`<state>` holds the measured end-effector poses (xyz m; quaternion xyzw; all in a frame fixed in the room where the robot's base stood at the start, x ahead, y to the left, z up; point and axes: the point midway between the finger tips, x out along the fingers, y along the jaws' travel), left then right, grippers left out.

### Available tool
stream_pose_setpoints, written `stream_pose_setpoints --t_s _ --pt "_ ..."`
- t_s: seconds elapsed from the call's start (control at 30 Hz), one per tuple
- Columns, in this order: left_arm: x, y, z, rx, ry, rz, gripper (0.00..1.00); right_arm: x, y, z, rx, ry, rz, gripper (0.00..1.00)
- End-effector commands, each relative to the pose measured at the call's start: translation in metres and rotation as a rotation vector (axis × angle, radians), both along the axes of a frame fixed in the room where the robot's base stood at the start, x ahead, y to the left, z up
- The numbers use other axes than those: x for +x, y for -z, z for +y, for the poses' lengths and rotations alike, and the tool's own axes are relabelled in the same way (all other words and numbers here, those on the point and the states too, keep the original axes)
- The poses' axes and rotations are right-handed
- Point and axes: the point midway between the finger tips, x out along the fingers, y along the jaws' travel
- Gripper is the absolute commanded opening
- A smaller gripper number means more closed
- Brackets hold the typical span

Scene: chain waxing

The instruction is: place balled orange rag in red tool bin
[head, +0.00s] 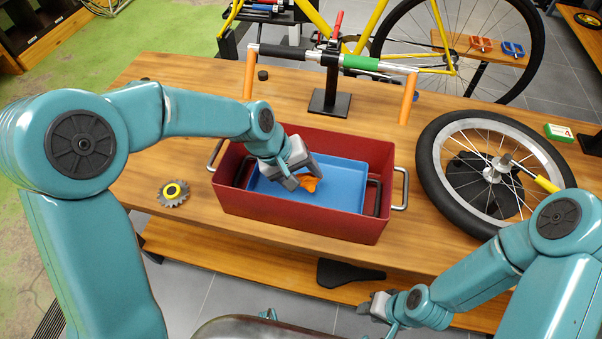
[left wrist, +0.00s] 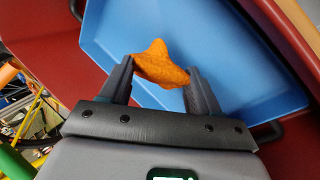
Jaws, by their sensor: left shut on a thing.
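The balled orange rag (head: 309,184) is between the fingers of my left gripper (head: 302,180), which is shut on it. The rag also shows in the left wrist view (left wrist: 160,67), pinched between both fingertips (left wrist: 158,78). The red tool bin (head: 300,217) stands on the wooden bench, with a blue tray (head: 340,171) inside it. My left gripper is over the bin and the rag is above the blue tray; I cannot tell whether it touches the tray. My right gripper (head: 375,305) is low at the front, away from the bin; its jaws are too unclear to read.
A bicycle wheel (head: 437,165) lies on the bench right of the bin. A gear (head: 173,193) lies to the left. A black stand (head: 328,103) holding a bar is behind the bin. The bin has metal side handles (head: 403,188).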

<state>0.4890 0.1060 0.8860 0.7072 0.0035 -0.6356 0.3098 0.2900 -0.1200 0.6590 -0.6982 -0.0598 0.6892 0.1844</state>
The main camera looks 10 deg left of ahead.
Motion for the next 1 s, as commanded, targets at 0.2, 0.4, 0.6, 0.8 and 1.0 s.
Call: stream_pose_setpoints --t_s 0.2,0.4,0.6,0.8,1.0 --pt "0.0 0.007 0.0 0.0 0.0 0.0 0.38 0.0 0.006 0.0 0.0 0.0 0.0 0.34" --pt "0.0 0.013 0.0 0.0 -0.001 0.0 0.38 0.0 0.011 0.0 0.0 0.0 0.0 0.34" --pt "0.0 0.012 0.0 0.0 0.0 0.0 0.88 0.0 0.01 0.0 0.0 0.0 0.0 0.34" --pt "0.0 0.012 0.0 0.0 0.0 0.0 0.88 0.0 0.01 0.0 0.0 0.0 0.0 0.34" --pt "0.0 -0.006 0.0 0.0 0.0 0.0 0.88 0.0 -0.005 0.0 0.0 0.0 0.0 0.34"
